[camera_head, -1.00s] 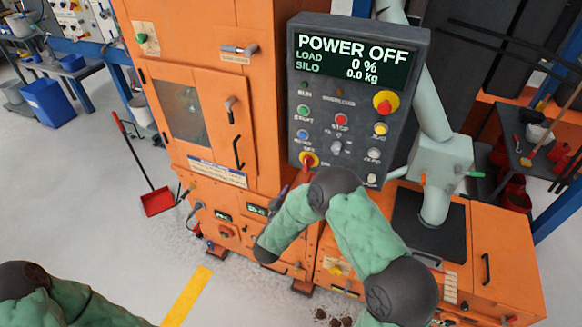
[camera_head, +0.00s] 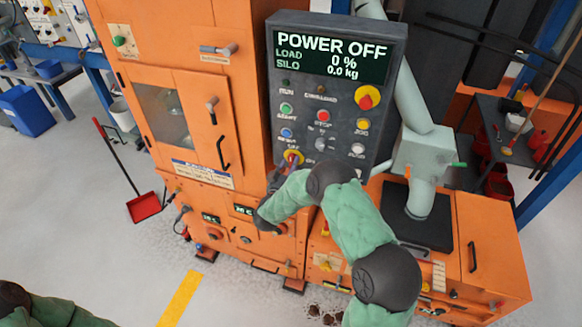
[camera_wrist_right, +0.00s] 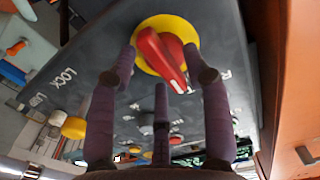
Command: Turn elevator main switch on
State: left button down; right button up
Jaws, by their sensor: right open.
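The main switch is a red handle on a yellow disc, low on the dark control panel in the head view (camera_head: 292,157). It shows large in the right wrist view (camera_wrist_right: 158,52), with its red handle slanted. The panel display (camera_head: 331,55) reads POWER OFF, LOAD 0 %, SILO 0.0 kg. My right gripper (camera_wrist_right: 160,62) is open, its purple fingers on either side of the red handle; I cannot tell whether they touch it. In the head view my right arm partly hides the gripper near the switch. Only part of my left arm shows at bottom left.
The panel (camera_head: 393,110) carries several other buttons and a red knob on yellow (camera_head: 367,97) near the switch. An orange cabinet (camera_head: 190,110) stands to its left. A pale pipe (camera_head: 418,160) rises at right. A red dustpan (camera_head: 145,207) lies on the floor at left.

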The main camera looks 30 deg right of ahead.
jog(key=shift+w+d, duration=0.1)
grip_shut()
dwell(0.3)
jog(key=shift+w+a+f+m+b, duration=0.1)
jog(key=shift+f+m+b, duration=0.05)
jog(key=shift+m+b, duration=4.75)
jog(key=shift+w+a+f+m+b, duration=0.1)
jog(key=shift+f+m+b, duration=0.05)
jog(key=shift+m+b, duration=4.7)
jog(key=shift+n+b, duration=0.75)
jog(key=shift+b, duration=0.05)
